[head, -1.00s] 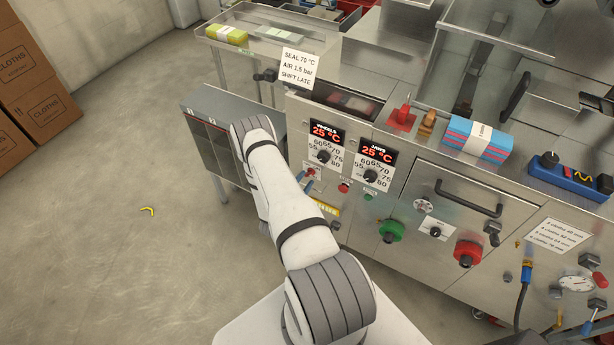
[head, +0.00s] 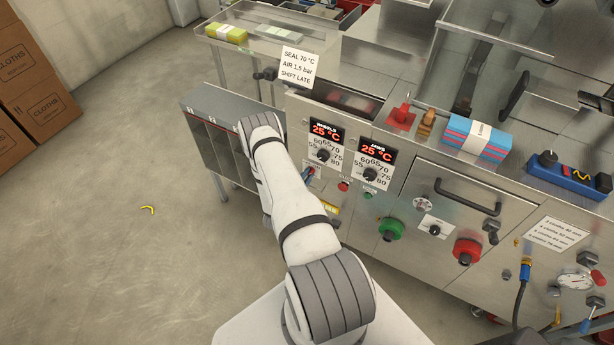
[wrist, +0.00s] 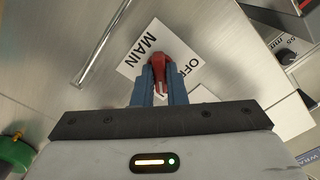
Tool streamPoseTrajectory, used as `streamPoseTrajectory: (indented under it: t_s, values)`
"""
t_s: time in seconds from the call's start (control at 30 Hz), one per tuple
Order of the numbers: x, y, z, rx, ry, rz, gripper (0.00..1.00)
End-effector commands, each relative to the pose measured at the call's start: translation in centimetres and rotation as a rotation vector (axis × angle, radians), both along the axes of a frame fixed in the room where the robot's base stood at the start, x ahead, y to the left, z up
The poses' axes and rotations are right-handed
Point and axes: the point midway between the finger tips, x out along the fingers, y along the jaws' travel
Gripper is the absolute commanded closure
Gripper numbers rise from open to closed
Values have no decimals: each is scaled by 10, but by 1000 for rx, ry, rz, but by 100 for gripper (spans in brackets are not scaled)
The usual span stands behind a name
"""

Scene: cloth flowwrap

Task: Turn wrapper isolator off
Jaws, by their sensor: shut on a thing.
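The isolator is a small red handle (wrist: 162,66) on a white label reading MAIN and OFF, fixed to the steel front panel. In the wrist view my gripper (wrist: 164,78) has its blue fingers shut on this handle. The fingers and the handle cover part of the label, and I cannot tell the handle's exact setting. In the head view my gripper (head: 308,174) shows only as a small bluish tip at the panel's left part, below the left dial. My white arm hides the rest of it.
Two temperature displays (head: 326,131) read 25 °C above their dials. A green knob (head: 390,229) and a red knob (head: 466,251) stick out lower right. A grey cabinet (head: 205,138) stands left of the panel, close to my arm. The floor at left is mostly clear.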

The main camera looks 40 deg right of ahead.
Motion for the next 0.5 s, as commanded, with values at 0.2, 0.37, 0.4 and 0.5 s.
streamPoseTrajectory:
  t_s: [0.2, 0.37, 0.4, 0.5]
  values:
    - [0, 0, -1, -3, 9, -1, 100]
    - [0, 0, -2, -19, 46, 0, 100]
    - [0, 0, -2, -25, 63, 1, 100]
    - [0, 0, -4, -48, 115, 0, 100]
